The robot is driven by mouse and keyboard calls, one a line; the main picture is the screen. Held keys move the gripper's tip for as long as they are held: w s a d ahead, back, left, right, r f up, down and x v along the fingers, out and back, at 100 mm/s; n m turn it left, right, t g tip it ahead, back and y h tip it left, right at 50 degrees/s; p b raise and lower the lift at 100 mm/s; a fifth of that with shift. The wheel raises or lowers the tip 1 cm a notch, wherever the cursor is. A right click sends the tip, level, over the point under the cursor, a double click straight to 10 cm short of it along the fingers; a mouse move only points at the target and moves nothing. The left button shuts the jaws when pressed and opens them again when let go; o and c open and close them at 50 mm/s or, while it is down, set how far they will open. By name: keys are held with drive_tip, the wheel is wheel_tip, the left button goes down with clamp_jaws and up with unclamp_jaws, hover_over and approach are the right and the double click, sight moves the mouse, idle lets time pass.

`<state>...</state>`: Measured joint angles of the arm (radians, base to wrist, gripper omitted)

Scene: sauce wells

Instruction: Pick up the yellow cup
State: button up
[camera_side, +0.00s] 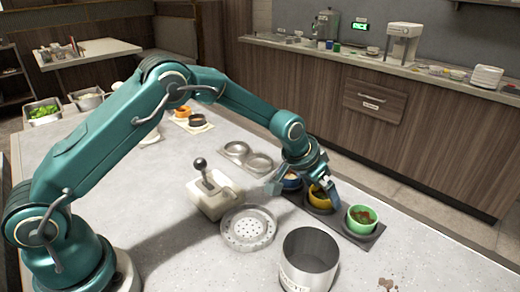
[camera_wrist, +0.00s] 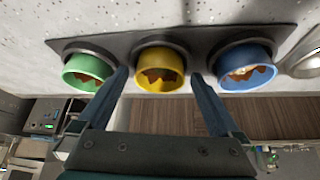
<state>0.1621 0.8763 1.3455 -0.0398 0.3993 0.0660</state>
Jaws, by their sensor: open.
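The yellow cup (camera_side: 319,199) stands in the middle of a dark tray (camera_side: 345,229), between a green cup (camera_side: 361,219) and a blue cup (camera_side: 291,182). In the wrist view the yellow cup (camera_wrist: 159,70) has brown-orange contents. My gripper (camera_side: 308,186) is at the yellow cup and hides part of it in the side view. In the wrist view my gripper (camera_wrist: 160,78) is open, one finger on each side of the yellow cup. I cannot tell whether the fingers touch it. The green cup (camera_wrist: 87,72) and the blue cup (camera_wrist: 246,74) lie just outside the fingers.
A metal pot (camera_side: 308,262), a perforated round plate (camera_side: 248,229) and a pale box with a black-knobbed lever (camera_side: 212,193) stand left of the tray. A metal two-well holder (camera_side: 248,158) lies behind. The right front of the table is mostly clear, with a brown stain.

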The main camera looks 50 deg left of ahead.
drive_tip(key=c, duration=1.3)
drive_tip(key=shift+r, duration=0.1)
drive_tip(key=shift+r, duration=0.45)
wheel_tip(320, 180, up, 4)
drive_tip(key=shift+f, duration=0.25)
drive_tip(key=s+a+r, duration=0.1)
drive_tip(key=a+r, duration=0.1)
drive_tip(key=a, duration=0.1)
drive_tip(key=s+a+r, duration=0.1)
drive_tip(key=a+r, duration=0.1)
drive_tip(key=a, duration=0.2)
drive_tip(key=s+a+r, duration=0.1)
drive_tip(key=a+r, duration=0.1)
drive_tip(key=a, duration=0.2)
drive_tip(key=shift+s+a+r, duration=0.1)
drive_tip(key=shift+r, duration=0.15)
